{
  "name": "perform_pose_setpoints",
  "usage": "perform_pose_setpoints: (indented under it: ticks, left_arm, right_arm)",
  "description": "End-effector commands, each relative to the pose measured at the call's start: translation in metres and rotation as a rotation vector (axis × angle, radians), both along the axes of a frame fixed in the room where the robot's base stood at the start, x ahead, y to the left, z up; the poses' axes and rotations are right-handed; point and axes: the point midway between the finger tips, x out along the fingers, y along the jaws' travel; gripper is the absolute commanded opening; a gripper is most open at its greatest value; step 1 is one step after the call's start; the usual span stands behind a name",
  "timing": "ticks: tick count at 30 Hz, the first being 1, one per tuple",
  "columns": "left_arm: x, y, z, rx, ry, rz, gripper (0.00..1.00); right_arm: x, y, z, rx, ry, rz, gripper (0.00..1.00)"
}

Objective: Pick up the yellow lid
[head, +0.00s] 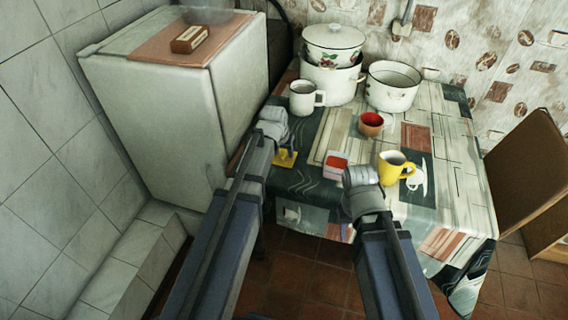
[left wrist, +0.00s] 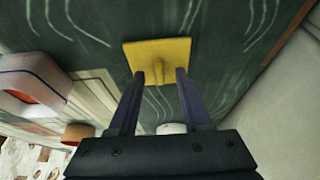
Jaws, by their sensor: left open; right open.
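The yellow lid (head: 287,159) is a flat square with a small knob, lying on the patterned tablecloth near the table's left front edge. It also shows in the left wrist view (left wrist: 158,53), with its knob toward my fingers. My left gripper (head: 274,132) is just above and beside the lid. In the left wrist view its open fingers (left wrist: 159,76) point at the lid, one on each side of the knob; whether they touch the lid I cannot tell. My right gripper (head: 356,178) is open and empty in front of the small red-and-white container.
A red-and-white container (head: 336,163), a yellow mug (head: 393,167) and a red-brown cup (head: 371,124) stand on the table (head: 450,145). A white mug (head: 305,98) and white pots (head: 392,86) are behind. A fridge (head: 160,100) is at the left.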

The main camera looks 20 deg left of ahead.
Motion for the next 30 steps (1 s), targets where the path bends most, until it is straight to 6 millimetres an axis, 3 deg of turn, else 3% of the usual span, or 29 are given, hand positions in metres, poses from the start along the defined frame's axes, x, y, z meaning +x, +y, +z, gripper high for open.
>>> perform_pose_setpoints:
  ticks: [8, 21, 30]
  left_arm:
    - [0.0017, -0.0003, -0.0035, 0.0, 0.0, 0.0, 0.49]
    - [0.0016, -0.0003, -0.0036, 0.0, 0.0, 0.0, 0.0]
    - [0.0016, -0.0002, -0.0036, 0.0, 0.0, 0.0, 0.0]
  right_arm:
    - [0.0, 0.0, -0.0035, 0.0, 0.0, 0.0, 0.43]
    - [0.0, 0.0, -0.0036, 0.0, 0.0, 0.0, 0.43]
    - [0.0, 0.0, -0.0036, 0.0, 0.0, 0.0, 0.43]
